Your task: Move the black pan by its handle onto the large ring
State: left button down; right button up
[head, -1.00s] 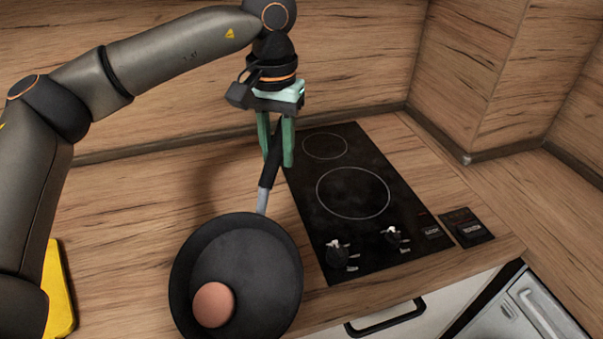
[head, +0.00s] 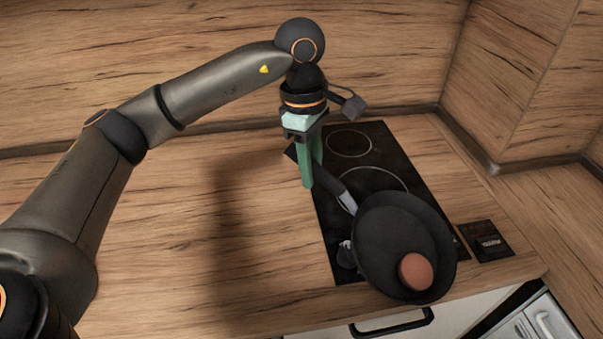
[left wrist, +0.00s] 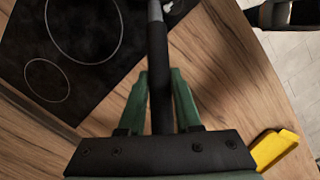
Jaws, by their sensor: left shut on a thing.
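The black pan (head: 392,235) holds a brown egg-like object (head: 415,271) and hangs over the front right part of the hob, covering some of its knobs. My left gripper (head: 308,178) is shut on the pan's handle near its far end; the handle (left wrist: 158,75) also shows between the fingers in the left wrist view. The large ring (head: 372,182) is on the black hob behind the pan, its lower part hidden by pan and handle. In the left wrist view the large ring (left wrist: 121,30) lies left of the handle. My right gripper is not in view.
A smaller ring (head: 349,143) is at the hob's back. A black panel (head: 486,241) lies right of the hob. A yellow item (left wrist: 275,150) shows in the left wrist view. Wooden walls stand behind and to the right.

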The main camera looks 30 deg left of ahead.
pick_arm(q)
jog(key=n, duration=0.2)
jog(key=f+n, duration=0.1)
jog(key=n, duration=0.1)
jog(key=a+n+t, duration=0.1)
jog(key=n, duration=0.1)
jog(key=shift+s+f+n, duration=0.2)
jog(key=shift+f+n, duration=0.1)
jog(key=shift+n, duration=0.1)
jog(key=n, duration=0.5)
jog(key=shift+a+f+t+p, duration=0.3)
jog(key=shift+a+t, duration=0.05)
jog(key=shift+t, duration=0.05)
